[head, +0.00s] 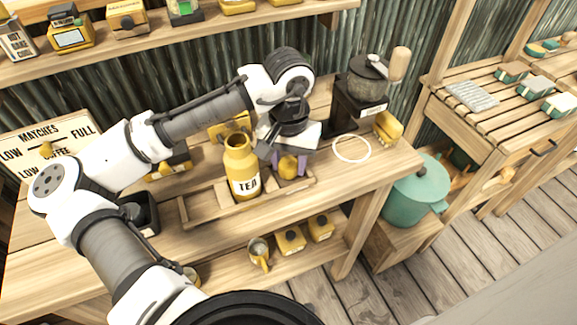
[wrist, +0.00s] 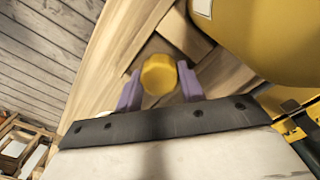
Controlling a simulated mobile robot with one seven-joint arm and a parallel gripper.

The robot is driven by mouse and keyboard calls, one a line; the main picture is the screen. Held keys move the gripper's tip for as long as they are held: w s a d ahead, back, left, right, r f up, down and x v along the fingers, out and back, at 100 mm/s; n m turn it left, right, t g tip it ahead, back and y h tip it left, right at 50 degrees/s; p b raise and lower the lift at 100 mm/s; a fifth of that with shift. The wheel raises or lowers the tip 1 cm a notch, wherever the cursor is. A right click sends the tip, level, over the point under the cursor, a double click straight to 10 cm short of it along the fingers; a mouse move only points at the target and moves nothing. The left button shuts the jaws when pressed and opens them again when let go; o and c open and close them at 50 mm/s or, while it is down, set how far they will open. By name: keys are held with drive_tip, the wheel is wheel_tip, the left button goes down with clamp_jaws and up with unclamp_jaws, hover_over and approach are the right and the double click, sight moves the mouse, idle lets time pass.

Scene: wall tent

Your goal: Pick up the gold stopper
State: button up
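The gold stopper (wrist: 158,74) is a small rounded gold piece between the purple fingers of my gripper (wrist: 160,85) in the wrist view. The fingers stand close against both its sides, with no clear gap, so my gripper looks shut on it. In the head view the stopper (head: 288,167) shows between the fingers, low over the shallow wooden tray (head: 211,212). I cannot tell whether its underside touches the tray. The gold jar marked TEA (head: 243,170), its mouth open, stands just left of my gripper and fills the wrist view's upper right (wrist: 275,40).
A hand grinder (head: 362,92), a white ring (head: 351,149) and a yellow item (head: 388,127) are on the table right of my gripper. A teal pot (head: 415,187) stands lower right.

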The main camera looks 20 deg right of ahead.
drive_tip(key=c, duration=0.3)
drive_tip(key=shift+r, duration=0.15)
